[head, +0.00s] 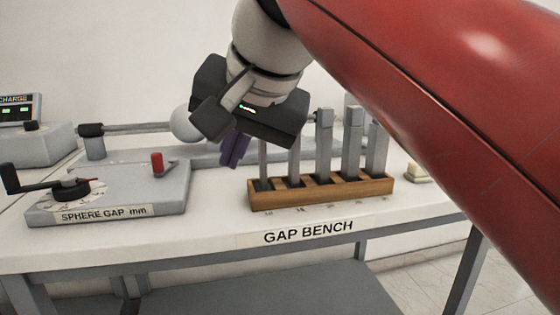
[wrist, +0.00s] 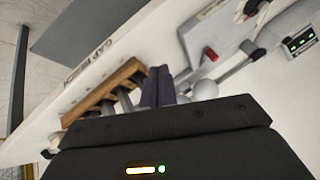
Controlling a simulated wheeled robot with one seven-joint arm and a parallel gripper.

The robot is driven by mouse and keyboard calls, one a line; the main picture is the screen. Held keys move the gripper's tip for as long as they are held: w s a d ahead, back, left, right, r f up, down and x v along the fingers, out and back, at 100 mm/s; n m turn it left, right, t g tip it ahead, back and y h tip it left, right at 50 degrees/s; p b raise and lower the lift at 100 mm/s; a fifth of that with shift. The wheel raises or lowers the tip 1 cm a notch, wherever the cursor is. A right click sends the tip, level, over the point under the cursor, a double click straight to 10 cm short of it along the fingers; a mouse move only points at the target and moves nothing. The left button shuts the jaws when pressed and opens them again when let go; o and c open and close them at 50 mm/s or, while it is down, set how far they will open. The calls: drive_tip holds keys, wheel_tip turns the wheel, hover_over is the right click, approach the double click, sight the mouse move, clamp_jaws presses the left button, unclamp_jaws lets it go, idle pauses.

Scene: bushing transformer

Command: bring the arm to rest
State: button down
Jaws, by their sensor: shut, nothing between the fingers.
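My gripper (head: 232,150) hangs above the gap bench, between the sphere gap device (head: 120,190) and the wooden rack (head: 330,192). Its purple fingers are closed together with nothing between them. They also show in the wrist view (wrist: 158,88), in front of the rack's end (wrist: 105,90) and close beside the sphere (wrist: 205,89) in that picture. My red arm crosses the right side of the head view and hides part of the bench there. Whether the fingers touch anything is not clear; they appear free.
Several upright grey gauge bars (head: 325,140) stand in the rack. The sphere gap device has a black crank (head: 25,183) and a red knob (head: 157,162). A display box (head: 30,140) stands at the far left. The bench's front strip (head: 220,228) is clear.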

drive_tip(key=s+d+f+h, duration=0.1)
drive_tip(key=s+d+f, duration=0.1)
drive_tip(key=d+f, duration=0.5)
drive_tip(key=s+d+f+h, duration=0.1)
drive_tip(key=s+d+f, duration=0.2)
drive_tip(key=d+f, duration=0.4)
drive_tip(key=s+d+f+h, duration=0.2)
drive_tip(key=d+f, duration=0.5)
drive_tip(key=f, duration=1)
drive_tip(key=shift+s+f+n, duration=0.25)
drive_tip(key=shift+s+n, duration=0.05)
drive_tip(key=shift+n, duration=0.1)
